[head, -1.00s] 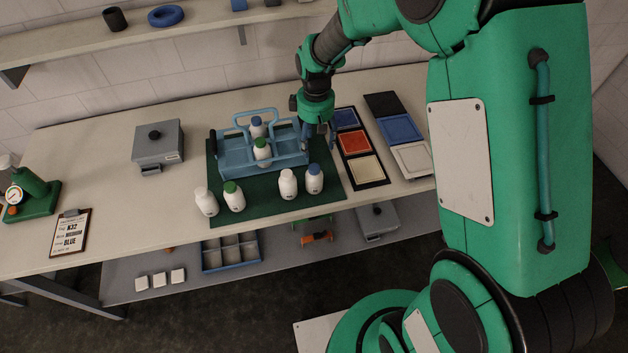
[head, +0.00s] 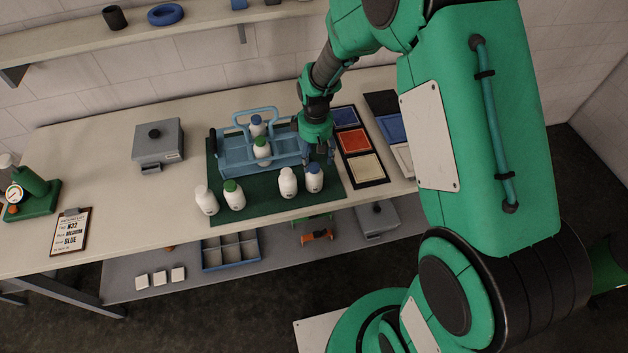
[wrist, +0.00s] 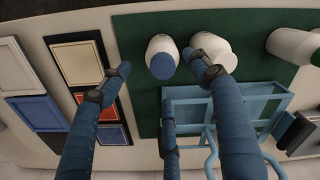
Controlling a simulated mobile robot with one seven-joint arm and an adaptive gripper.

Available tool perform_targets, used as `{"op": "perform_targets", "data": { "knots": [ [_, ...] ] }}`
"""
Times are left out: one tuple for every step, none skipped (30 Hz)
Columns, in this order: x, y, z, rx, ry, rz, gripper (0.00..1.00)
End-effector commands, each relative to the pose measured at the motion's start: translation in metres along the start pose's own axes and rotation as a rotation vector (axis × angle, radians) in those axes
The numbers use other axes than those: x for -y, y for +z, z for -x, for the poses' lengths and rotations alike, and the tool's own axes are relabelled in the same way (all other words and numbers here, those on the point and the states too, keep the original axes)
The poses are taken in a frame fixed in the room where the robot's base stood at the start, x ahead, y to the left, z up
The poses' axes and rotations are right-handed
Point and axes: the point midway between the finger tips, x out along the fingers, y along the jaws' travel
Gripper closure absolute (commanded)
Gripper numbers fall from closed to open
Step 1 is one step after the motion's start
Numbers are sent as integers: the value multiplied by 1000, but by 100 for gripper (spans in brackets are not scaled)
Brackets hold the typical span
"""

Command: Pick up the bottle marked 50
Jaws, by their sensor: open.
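My gripper (head: 319,155) is above the right part of the green mat, fingers pointing down and spread, empty. Four white bottles stand along the mat's front: white-capped (head: 206,200), green-capped (head: 234,195), white-capped (head: 287,184) and blue-capped (head: 314,180). The blue-capped one is just below and in front of my fingers. In the wrist view, the blue-capped bottle (wrist: 162,57) shows between my spread fingers (wrist: 160,75); the white-capped bottle (wrist: 213,47) is partly behind one finger. Markings are too small to read, so I cannot tell which bottle bears 50.
Framed coloured trays (head: 354,142) lie to the right. A grey lidded box (head: 157,142) and clipboard (head: 70,232) are left.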

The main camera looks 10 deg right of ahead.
Motion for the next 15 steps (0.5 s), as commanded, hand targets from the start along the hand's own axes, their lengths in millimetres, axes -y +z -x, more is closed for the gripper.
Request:
{"op": "perform_targets", "data": {
  "knots": [
    [0, 0, -2, -1, 0, 0, 37],
    [0, 0, -3, -1, 1, 0, 37],
    [0, 0, -4, -1, 1, 0, 37],
    [0, 0, -4, -1, 1, 0, 37],
    [0, 0, -4, -1, 1, 0, 37],
    [0, 0, -4, -2, 1, 0, 37],
    [0, 0, -4, -2, 1, 0, 37],
    [0, 0, -4, -1, 1, 0, 37],
    [0, 0, -4, -1, 1, 0, 37],
    [0, 0, -4, -1, 1, 0, 37],
    [0, 0, -4, -1, 1, 0, 37],
    [0, 0, -4, -1, 1, 0, 37],
    [0, 0, -5, -1, 1, 0, 37],
    [0, 0, -5, -1, 1, 0, 37],
    [0, 0, -7, 0, 0, 0, 37]
  ]
}}
